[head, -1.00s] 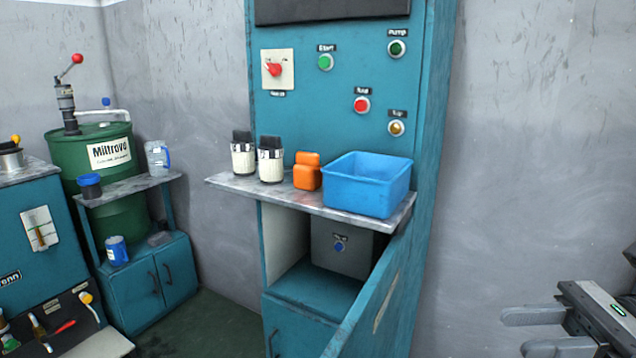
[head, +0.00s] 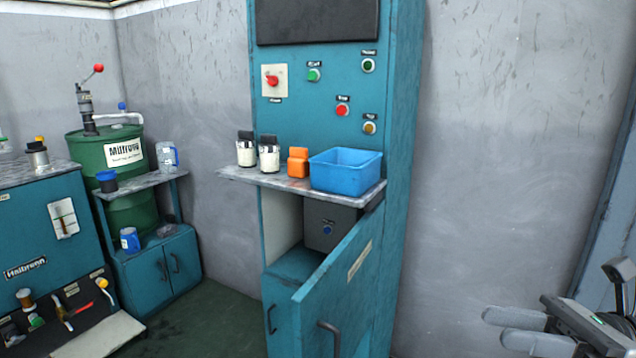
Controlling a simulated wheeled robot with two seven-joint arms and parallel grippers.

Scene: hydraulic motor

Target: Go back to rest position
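My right gripper (head: 515,330) is at the lower right of the head view, in front of the grey wall. Its two fingers are apart with nothing between them. It is well clear of the teal control cabinet (head: 402,150). My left gripper is not in view.
The cabinet's shelf (head: 235,174) holds two white containers (head: 247,154), an orange object (head: 298,162) and a blue bin (head: 347,172). A green drum (head: 90,150), a small side cabinet (head: 160,268) and a teal machine (head: 40,230) stand left. Open floor (head: 215,325) lies between.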

